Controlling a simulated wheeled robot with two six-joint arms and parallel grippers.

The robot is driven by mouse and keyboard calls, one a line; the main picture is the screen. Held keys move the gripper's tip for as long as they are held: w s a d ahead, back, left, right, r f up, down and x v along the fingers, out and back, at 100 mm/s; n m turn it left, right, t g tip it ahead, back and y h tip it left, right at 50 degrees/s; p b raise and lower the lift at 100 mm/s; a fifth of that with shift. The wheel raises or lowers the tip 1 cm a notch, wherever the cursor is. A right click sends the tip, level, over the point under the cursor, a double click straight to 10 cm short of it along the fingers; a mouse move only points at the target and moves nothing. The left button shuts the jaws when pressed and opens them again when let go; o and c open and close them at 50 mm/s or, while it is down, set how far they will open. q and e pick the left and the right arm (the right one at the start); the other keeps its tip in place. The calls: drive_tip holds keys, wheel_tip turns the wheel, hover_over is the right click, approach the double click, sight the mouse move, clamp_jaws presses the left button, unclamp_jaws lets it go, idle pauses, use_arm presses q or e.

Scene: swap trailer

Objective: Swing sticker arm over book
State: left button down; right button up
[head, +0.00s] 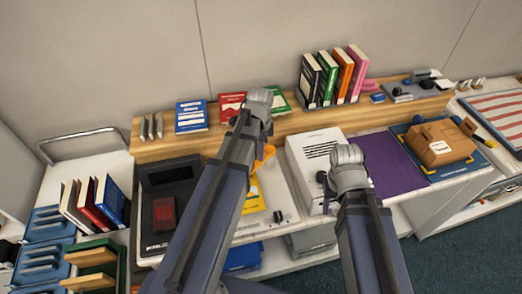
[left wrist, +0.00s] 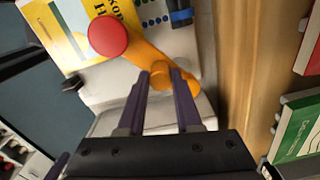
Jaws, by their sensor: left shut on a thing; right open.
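The orange sticker arm (left wrist: 150,62) has a red round disc (left wrist: 107,36) at its free end, seen in the left wrist view. My left gripper (left wrist: 160,76) is shut on the arm's orange peg. The disc overlaps the edge of the yellow book (left wrist: 62,30) in that view. In the head view, the yellow book (head: 252,198) lies on a light machine bed, and only a bit of the orange arm (head: 265,157) shows beside my left arm. My right gripper (head: 327,188) is open and mostly hidden by its own wrist, near the white machine.
A white machine with slots (head: 312,150) stands right of the yellow book. A black device (head: 155,185) stands to the left. A wooden shelf (head: 290,118) with several books runs behind. A purple mat (head: 392,165) and cardboard box (head: 438,143) lie to the right.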

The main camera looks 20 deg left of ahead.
idle(0.3)
use_arm(q)
drive_tip(key=c, duration=0.6)
unclamp_jaws()
wheel_tip(320, 180, up, 8)
drive_tip(key=p, duration=0.8)
drive_tip(key=shift+f, duration=0.15)
